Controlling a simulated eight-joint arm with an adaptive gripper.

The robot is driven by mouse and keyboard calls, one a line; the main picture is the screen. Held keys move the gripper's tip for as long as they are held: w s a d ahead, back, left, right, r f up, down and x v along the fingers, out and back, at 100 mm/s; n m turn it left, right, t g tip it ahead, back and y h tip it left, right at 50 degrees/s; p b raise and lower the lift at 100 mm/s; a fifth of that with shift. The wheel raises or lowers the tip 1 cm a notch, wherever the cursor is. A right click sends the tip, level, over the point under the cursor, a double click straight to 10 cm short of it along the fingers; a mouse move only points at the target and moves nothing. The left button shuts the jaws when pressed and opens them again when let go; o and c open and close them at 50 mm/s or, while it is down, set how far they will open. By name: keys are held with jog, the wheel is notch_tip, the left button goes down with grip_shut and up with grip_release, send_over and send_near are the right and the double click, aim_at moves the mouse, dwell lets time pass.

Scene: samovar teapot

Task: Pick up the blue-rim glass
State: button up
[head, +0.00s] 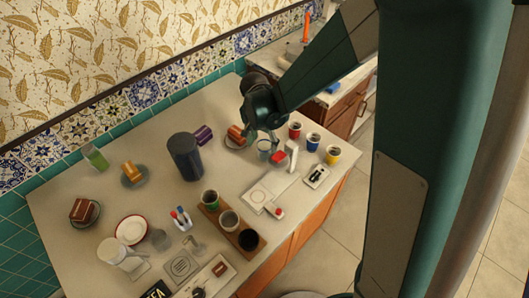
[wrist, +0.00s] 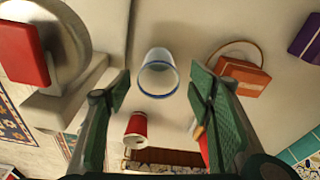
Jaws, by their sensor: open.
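The clear glass with the blue rim (wrist: 158,72) stands on the counter in the wrist view, centred in the gap between my fingers. In the head view the glass (head: 264,150) shows just below my gripper, partly hidden by it. My gripper (head: 263,137) is open, pointing down at the glass. In the wrist view my gripper (wrist: 161,84) has one green-padded finger on each side of the glass, with space between pads and glass. I cannot tell whether the fingertips are below the rim.
A white appliance with a red top (head: 281,157) is close beside the glass. An orange block on a plate (wrist: 243,77) is on the other side. Red (head: 295,130), blue (head: 313,141) and yellow (head: 332,156) cups stand near the counter's right edge. A dark cylinder (head: 185,157) stands left.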

jog(key=shift+w+d+f+b, duration=0.15)
jog(key=shift+f+b, duration=0.1)
jog(key=shift+f, duration=1.05)
jog(key=shift+w+d+f+b, duration=0.15)
jog(key=shift+f+b, duration=0.1)
jog(key=shift+f, duration=1.05)
jog(key=c, duration=1.1)
